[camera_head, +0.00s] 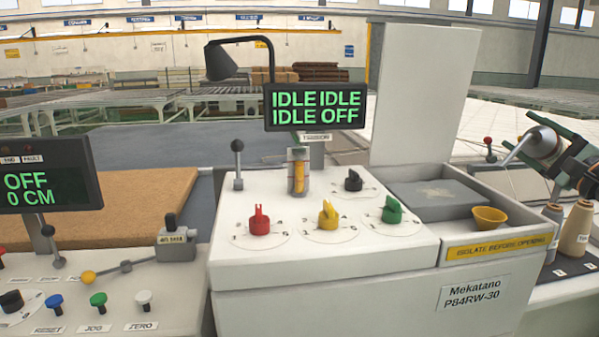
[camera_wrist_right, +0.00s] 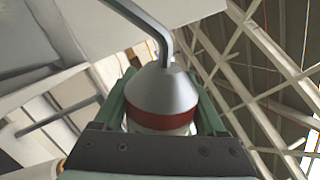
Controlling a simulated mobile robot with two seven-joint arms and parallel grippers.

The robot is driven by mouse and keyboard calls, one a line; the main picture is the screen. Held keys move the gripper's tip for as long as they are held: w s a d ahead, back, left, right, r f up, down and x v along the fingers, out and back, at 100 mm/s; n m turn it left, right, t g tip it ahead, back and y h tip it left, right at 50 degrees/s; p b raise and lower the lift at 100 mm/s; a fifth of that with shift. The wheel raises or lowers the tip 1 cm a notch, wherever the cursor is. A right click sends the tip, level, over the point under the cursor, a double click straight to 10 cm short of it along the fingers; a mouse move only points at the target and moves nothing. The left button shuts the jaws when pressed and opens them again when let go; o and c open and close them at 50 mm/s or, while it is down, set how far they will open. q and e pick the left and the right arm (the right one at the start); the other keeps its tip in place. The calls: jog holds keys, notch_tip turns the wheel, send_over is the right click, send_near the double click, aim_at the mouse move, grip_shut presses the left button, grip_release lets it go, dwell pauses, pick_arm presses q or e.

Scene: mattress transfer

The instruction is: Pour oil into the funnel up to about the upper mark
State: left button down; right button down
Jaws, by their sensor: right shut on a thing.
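A yellow funnel (camera_head: 489,218) sits at the right end of the machine's grey recessed top. A sight gauge (camera_head: 298,178) with amber fluid stands on the panel; its marks are too small to read. My right gripper (camera_head: 562,150) is shut on a metal oil can (camera_head: 541,143), tilted, with its thin spout pointing down and left, above and to the right of the funnel and apart from it. In the right wrist view the oil can (camera_wrist_right: 165,90) has a grey cone, a red band and a bent spout between the green fingers. My left gripper is not in view.
A raised white lid (camera_head: 411,95) stands behind the recess. Red, yellow, green and black knobs (camera_head: 328,215) and a display (camera_head: 315,107) reading IDLE IDLE IDLE OFF are to the left. A second console (camera_head: 110,290) is at the lower left.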

jog(key=shift+d+f+m+h+p, duration=0.2)
jog(key=shift+f+m+h+p, duration=0.15)
jog(key=shift+f+m, duration=0.3)
jog(key=shift+f+m+h+p, duration=0.45)
jog(key=shift+f+m, duration=0.2)
jog(key=shift+m, duration=0.2)
jog(key=shift+w, duration=0.1)
